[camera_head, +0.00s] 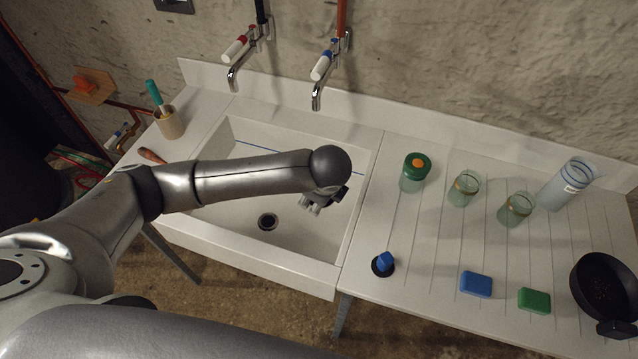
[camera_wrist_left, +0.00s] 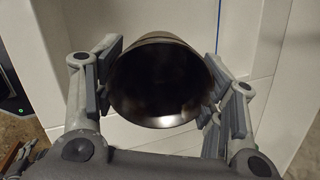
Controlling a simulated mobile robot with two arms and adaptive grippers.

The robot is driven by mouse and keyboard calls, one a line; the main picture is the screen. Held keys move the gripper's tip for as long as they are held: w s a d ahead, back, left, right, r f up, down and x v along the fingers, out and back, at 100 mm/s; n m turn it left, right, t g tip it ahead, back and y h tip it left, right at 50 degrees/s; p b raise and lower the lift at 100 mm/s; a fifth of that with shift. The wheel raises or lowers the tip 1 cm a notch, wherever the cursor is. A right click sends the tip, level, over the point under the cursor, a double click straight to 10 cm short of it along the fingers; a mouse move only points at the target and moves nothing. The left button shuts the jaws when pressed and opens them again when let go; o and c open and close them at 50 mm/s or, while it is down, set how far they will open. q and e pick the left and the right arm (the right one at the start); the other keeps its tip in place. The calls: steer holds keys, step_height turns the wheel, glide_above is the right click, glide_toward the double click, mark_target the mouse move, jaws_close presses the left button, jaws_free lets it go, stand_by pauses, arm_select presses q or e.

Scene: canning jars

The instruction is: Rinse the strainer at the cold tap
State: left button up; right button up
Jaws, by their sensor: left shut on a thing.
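The cold tap (camera_head: 320,80), with a blue-marked handle, is on the wall above the back of the white sink (camera_head: 215,235). My left gripper (camera_head: 325,203) is over the right half of the sink, partly hidden by my arm. In the left wrist view, my left gripper (camera_wrist_left: 160,90) is shut on a dark, hollow round vessel (camera_wrist_left: 160,118), its wide mouth towards the camera. I cannot tell whether this vessel is the strainer; no holes show. My right gripper is not in view.
A red-handled tap (camera_head: 236,75) is left of the cold tap. A wooden cup (camera_head: 170,125) stands left.

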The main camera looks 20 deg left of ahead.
arm_select(q)
steer(key=shift+r+m+t+p, duration=0.85)
steer(key=shift+m+p, duration=0.15)
steer(key=shift+p, duration=0.2)
steer(key=shift+w+a+f+b, duration=0.1)
steer(key=shift+w+f+b, duration=0.1)
steer(key=shift+w+b, duration=0.3)
steer(key=shift+w+a+f+b, duration=0.1)
steer(key=shift+w+f+b, duration=0.15)
steer(key=shift+w, duration=0.3)
steer(key=w+a+f+b, duration=0.2)
steer(key=w+b, duration=0.5)
steer(key=w, duration=0.4)
steer(key=shift+w+a+b, duration=0.3)
steer(key=shift+a, duration=0.4)
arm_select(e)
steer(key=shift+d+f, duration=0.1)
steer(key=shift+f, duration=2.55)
arm_select(q)
steer(key=s+d+p, duration=0.2)
steer(key=s+p, duration=0.4)
steer(key=s, duration=0.1)
steer(key=shift+s+d+p, duration=0.15)
steer(key=shift+s+p, duration=0.25)
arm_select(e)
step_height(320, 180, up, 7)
